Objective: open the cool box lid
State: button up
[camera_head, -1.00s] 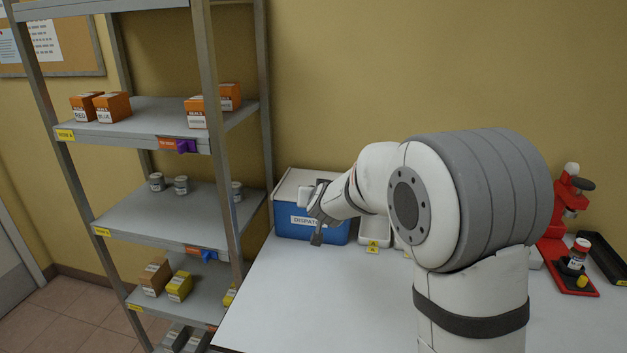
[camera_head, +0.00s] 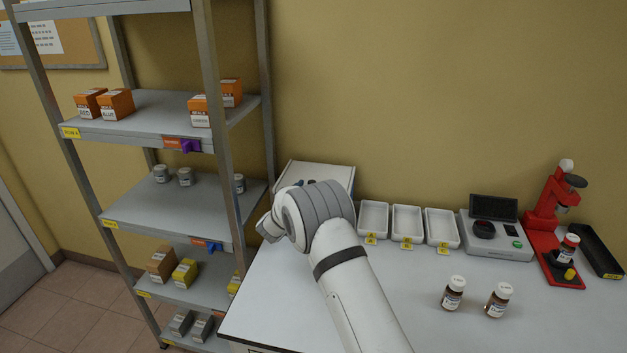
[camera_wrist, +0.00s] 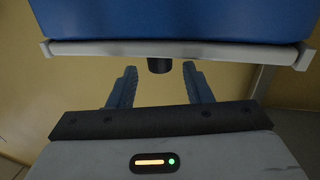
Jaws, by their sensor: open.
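The cool box stands on the worktop against the wall, beside the shelf. A short dark tab (camera_wrist: 159,66) sticks out from the rim. My gripper (camera_wrist: 159,72) is open, with one finger on either side of the tab and visible gaps to both. Contact with the rim cannot be told.
A grey shelf rack (camera_head: 160,205) stands close to the left. To the right are white trays (camera_head: 406,222), a grey device (camera_head: 495,238), a red microscope-like stand (camera_head: 549,215), a black tray (camera_head: 597,252) and two brown bottles (camera_head: 453,293). The worktop (camera_head: 405,325) in front is mostly clear.

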aim_at(312, 181)
jog(key=shift+p+x, duration=0.4)
jog(key=shift+x, duration=1.35)
grip_shut()
